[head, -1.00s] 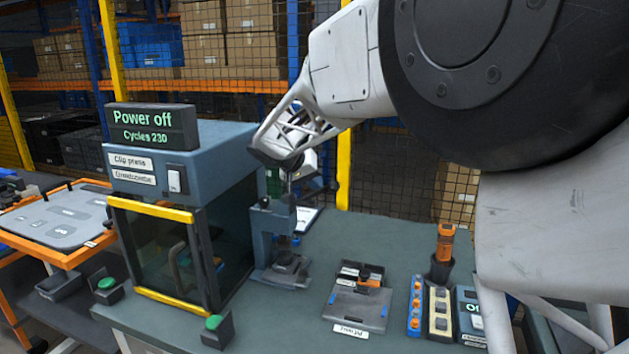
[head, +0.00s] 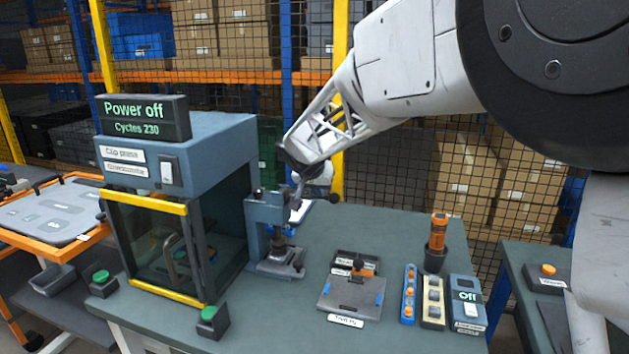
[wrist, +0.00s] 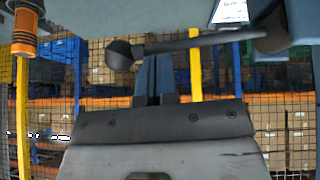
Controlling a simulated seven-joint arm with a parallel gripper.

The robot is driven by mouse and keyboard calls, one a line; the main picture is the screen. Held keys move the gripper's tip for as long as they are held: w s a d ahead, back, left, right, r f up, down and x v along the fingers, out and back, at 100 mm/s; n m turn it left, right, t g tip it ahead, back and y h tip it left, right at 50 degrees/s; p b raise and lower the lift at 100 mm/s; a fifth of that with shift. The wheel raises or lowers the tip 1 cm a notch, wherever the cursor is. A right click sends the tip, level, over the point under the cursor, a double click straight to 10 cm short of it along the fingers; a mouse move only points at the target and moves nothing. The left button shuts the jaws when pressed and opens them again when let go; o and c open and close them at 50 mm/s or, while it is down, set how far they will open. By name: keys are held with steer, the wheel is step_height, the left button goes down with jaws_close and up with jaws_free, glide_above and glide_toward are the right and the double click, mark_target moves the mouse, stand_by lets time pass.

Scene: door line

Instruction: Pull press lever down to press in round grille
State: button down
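The bench press (head: 264,220) stands on the table right of the blue-grey clip press cabinet. Its lever (head: 333,198) has a dark ball knob and sticks out to the right, near level. In the wrist view, which appears upside down, the lever's bar (wrist: 185,42) crosses just beyond my fingertips, with the knob to their left. My gripper (wrist: 155,62) has its fingers close together with a thin gap, at the bar; I see no clear wrap around it. In the head view my gripper (head: 296,178) is over the lever. The round grille under the ram cannot be made out.
The clip press cabinet (head: 180,165) reads "Power off". A grey tray (head: 350,297), several small part holders, an orange-handled tool in a dark cup (head: 437,245) and a switch box (head: 467,303) stand right of the press. A mesh fence is behind the table.

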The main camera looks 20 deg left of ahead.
steer(key=shift+d+f+m+y, duration=0.15)
steer(key=shift+d+f+y, duration=0.05)
steer(key=shift+f+y, duration=0.4)
steer(key=shift+d+f+m+y, duration=0.15)
steer(key=shift+d+f+y, duration=0.05)
steer(key=shift+f+y, duration=0.4)
steer(key=shift+f, duration=1.9)
steer(key=shift+s+d+f, duration=0.1)
steer(key=shift+f, duration=0.2)
steer(key=shift+r, duration=0.15)
steer(key=r, duration=0.1)
steer(key=d+r, duration=0.1)
steer(key=r, duration=0.3)
steer(key=shift+w+d, duration=0.15)
steer(key=shift+w, duration=0.25)
steer(key=d+v, duration=0.1)
steer(key=v, duration=0.8)
steer(key=shift+s+d+r, duration=0.2)
